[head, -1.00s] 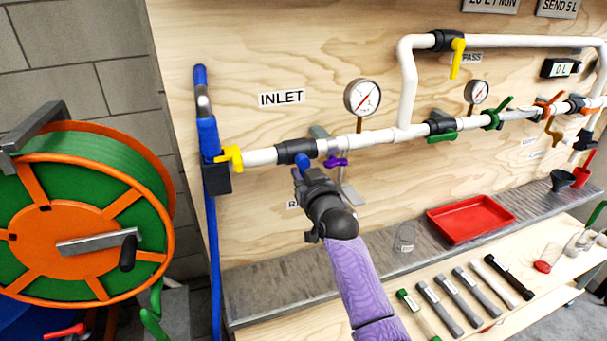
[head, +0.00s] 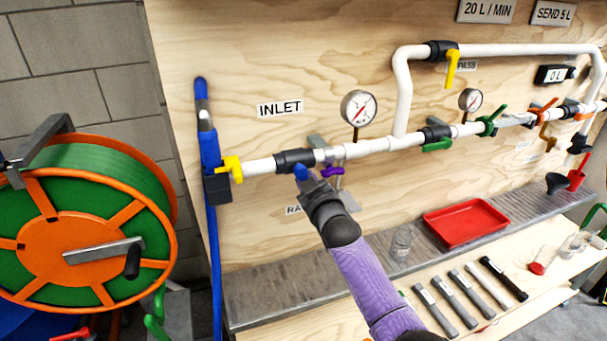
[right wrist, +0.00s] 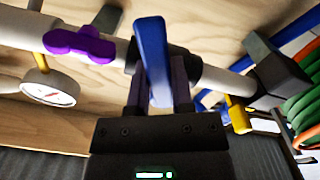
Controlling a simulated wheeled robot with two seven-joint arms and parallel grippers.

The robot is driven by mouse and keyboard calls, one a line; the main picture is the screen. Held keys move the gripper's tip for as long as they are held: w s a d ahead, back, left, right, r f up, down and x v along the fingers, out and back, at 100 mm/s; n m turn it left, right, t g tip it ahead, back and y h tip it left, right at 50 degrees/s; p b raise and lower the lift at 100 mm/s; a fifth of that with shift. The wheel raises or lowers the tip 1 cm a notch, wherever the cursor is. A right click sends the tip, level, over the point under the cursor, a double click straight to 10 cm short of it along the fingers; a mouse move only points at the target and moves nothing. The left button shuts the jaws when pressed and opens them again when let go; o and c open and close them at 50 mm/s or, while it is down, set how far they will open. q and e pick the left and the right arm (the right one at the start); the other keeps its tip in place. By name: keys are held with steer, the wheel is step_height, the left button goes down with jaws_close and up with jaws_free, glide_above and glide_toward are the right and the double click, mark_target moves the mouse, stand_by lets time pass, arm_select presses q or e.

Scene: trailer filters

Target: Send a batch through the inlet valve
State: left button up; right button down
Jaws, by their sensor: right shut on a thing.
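The inlet valve is a black body (head: 295,160) on the white pipe, below and right of the INLET label (head: 280,109). Its blue lever (head: 300,173) points down and out from the pipe. My right gripper (head: 310,183) is at this lever. In the right wrist view the blue lever (right wrist: 152,60) stands between the two fingers (right wrist: 158,95), and the gripper is shut on it. The flow display (head: 555,75) reads 0 L. Signs at the top right read 20 L/MIN (head: 486,10) and SEND 5 L (head: 552,13). My left gripper is out of view.
A purple handle (head: 333,172) is close right of my gripper. A yellow handle (head: 233,169) is to the left. A pressure gauge (head: 358,108) stands above the pipe. A red tray (head: 466,222) and a glass jar (head: 401,242) stand on the shelf. A hose reel (head: 85,240) is at left.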

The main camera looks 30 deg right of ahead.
steer(key=c, duration=0.5)
jaws_free()
steer(key=p+v, duration=0.2)
steer(key=v, duration=0.8)
steer(key=shift+p, duration=0.35)
steer(key=shift+d, duration=0.1)
